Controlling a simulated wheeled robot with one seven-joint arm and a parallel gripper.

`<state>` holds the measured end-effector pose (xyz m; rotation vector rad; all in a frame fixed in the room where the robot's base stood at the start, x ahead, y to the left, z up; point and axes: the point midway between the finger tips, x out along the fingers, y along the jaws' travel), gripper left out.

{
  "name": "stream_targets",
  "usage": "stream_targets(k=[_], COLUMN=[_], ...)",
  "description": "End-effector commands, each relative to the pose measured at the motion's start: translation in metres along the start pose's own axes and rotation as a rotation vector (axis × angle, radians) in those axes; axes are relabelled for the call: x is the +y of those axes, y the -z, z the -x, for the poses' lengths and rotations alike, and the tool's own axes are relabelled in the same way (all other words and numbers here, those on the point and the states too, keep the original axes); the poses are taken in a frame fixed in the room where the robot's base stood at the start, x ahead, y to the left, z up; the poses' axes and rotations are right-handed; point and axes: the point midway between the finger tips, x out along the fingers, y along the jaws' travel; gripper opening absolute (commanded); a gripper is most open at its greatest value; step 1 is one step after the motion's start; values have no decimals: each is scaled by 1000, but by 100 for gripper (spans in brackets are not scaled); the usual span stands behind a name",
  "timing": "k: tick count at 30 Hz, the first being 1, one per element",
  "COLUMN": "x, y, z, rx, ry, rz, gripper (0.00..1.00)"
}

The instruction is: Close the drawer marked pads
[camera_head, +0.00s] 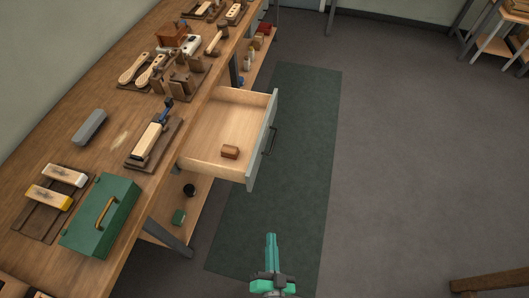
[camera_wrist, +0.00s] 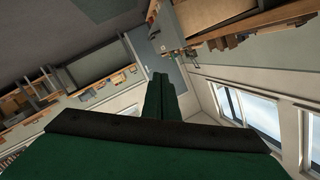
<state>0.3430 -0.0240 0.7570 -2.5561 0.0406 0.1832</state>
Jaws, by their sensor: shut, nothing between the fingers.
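A wooden drawer (camera_head: 217,135) stands pulled out from under the workbench in the head view. Its grey-green front (camera_head: 261,142) faces right and carries a dark bar handle (camera_head: 270,139). No marking can be read on it from this angle. A small brown block (camera_head: 230,152) lies inside. My gripper (camera_head: 271,239) is at the lower middle of the head view, below and apart from the drawer front. Its green fingers are together, with nothing between them.
The workbench (camera_head: 85,165) runs along the left wall, with a green toolbox (camera_head: 102,214), brushes and a tool rack on top. A lower shelf (camera_head: 177,210) holds small items. A dark green mat (camera_head: 290,150) covers the floor by the drawer.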

Motion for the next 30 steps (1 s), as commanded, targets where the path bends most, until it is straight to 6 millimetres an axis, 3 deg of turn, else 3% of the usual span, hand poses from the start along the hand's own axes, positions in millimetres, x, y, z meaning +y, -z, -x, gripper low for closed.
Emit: stream_targets(k=[1,9,18,22,30], x=[6,29,32,30,28], y=[-3,-14,-8,-5,-2], z=[-20,-120,-230,-257,-279], rx=[12,56,88,93,94], ry=[8,44,95,109,117], rz=[-57,-427,-828,-935,-994], gripper=[0,0,0,0,0])
